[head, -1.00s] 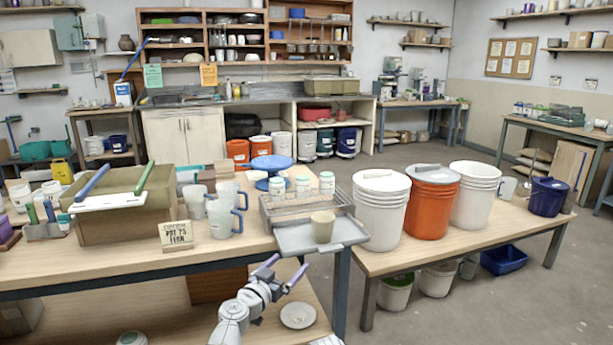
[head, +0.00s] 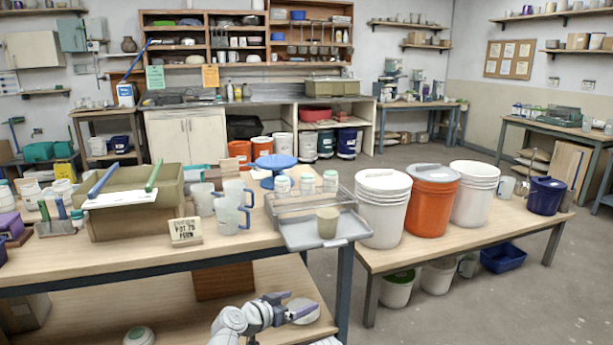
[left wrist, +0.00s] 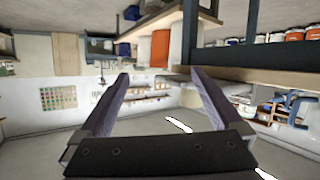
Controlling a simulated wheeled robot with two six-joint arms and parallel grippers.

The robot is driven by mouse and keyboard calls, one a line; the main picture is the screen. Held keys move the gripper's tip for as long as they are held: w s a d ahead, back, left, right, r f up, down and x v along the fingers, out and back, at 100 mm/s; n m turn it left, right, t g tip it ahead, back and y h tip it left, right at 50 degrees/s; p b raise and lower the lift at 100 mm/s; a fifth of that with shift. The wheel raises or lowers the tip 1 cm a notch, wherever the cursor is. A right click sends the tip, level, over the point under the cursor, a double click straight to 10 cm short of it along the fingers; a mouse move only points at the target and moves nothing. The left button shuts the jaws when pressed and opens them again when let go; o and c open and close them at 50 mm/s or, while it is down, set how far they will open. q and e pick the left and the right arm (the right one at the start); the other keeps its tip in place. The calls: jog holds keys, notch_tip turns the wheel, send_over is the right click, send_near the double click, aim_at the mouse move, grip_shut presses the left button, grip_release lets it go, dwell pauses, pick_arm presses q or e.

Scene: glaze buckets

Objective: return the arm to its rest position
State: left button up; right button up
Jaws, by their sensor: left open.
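My left gripper (head: 298,304) is low in the head view, in front of the workbench and above its lower shelf as seen from here. Its two purple-grey fingers are apart. In the left wrist view, the fingers of my left gripper (left wrist: 158,78) are spread with nothing between them. My left arm comes up from the bottom edge of the head view. The gripper partly covers a pale plate (head: 303,310) on the lower shelf. My right gripper is not in view.
The workbench (head: 130,262) carries mugs (head: 233,215), a box and a grey tray (head: 355,229) with a beige cup (head: 327,222). A lower bench at right holds white buckets (head: 382,212) and an orange bucket (head: 431,205). The floor (head: 480,305) at front right is clear.

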pick_arm(q)
jog(key=s+a+f+n+g+y, duration=0.7)
jog(key=s+a+f+g+y, duration=0.25)
jog(key=s+a+f, duration=0.65)
jog(key=s+d+r+m+p, duration=0.1)
jog(key=d+r+p, duration=0.3)
jog(key=r+p, duration=0.4)
jog(key=s+d+r+m+g+p, duration=0.1)
jog(key=s+d+r+p, duration=0.3)
jog(key=r+p, duration=0.4)
jog(key=s+d+r+m+p, duration=0.2)
jog(key=d+r+p, duration=0.2)
jog(key=r+p, duration=0.4)
jog(key=shift+s+d+r, duration=0.2)
jog(key=shift+d+r, duration=0.15)
jog(key=shift+r, duration=0.6)
jog(key=shift+y, duration=0.25)
